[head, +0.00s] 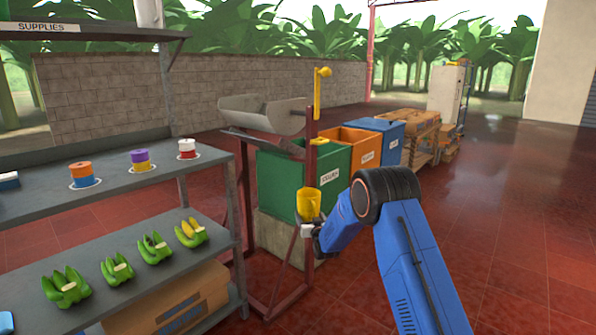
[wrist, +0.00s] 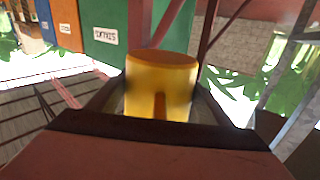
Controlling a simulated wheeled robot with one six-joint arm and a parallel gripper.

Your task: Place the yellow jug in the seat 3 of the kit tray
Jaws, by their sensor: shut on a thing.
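The yellow jug (head: 308,204) is held up in the air in the head view, in front of the green bin. My gripper (head: 308,229) is shut on it, at the end of my blue arm. In the wrist view the jug (wrist: 160,78) fills the space between the two dark fingers, and the view is upside down. Its lower part is hidden by my gripper. I cannot make out a kit tray or a numbered seat in either view.
A red post (head: 311,150) stands behind the jug. Green (head: 275,175), orange and blue bins stand behind. Red floor at the right is clear.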

